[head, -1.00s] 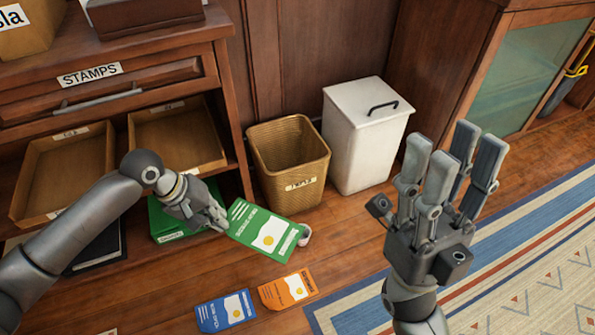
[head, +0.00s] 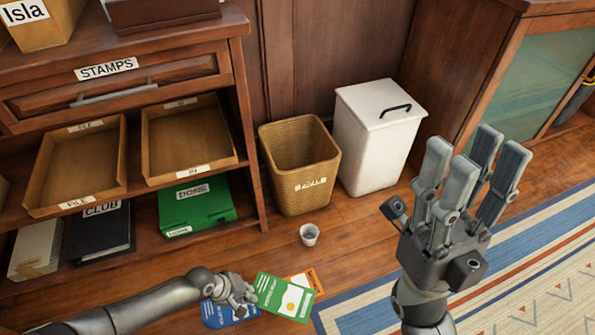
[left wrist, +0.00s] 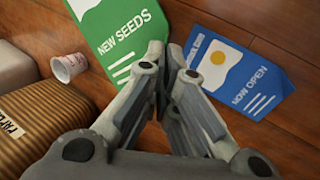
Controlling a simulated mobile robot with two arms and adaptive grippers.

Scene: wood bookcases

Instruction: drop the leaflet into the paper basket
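A green leaflet (head: 287,298) marked "NEW SEEDS" is held in my left gripper (head: 240,294), low in front of the shelves. In the left wrist view the fingers (left wrist: 165,55) are closed at the edge of the green leaflet (left wrist: 118,32). The wicker paper basket (head: 303,190), labelled PAPER, stands on the floor against the wood panel, behind and above the leaflet in the head view. Its side also shows at the left of the left wrist view (left wrist: 40,128). My right gripper (head: 468,165) is open and empty, fingers upward.
A white lidded bin (head: 375,140) is right of the basket. A blue leaflet (left wrist: 230,75) and an orange leaflet (head: 314,279) lie on the floor, partly covered in the head view. Shelves with trays are left.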

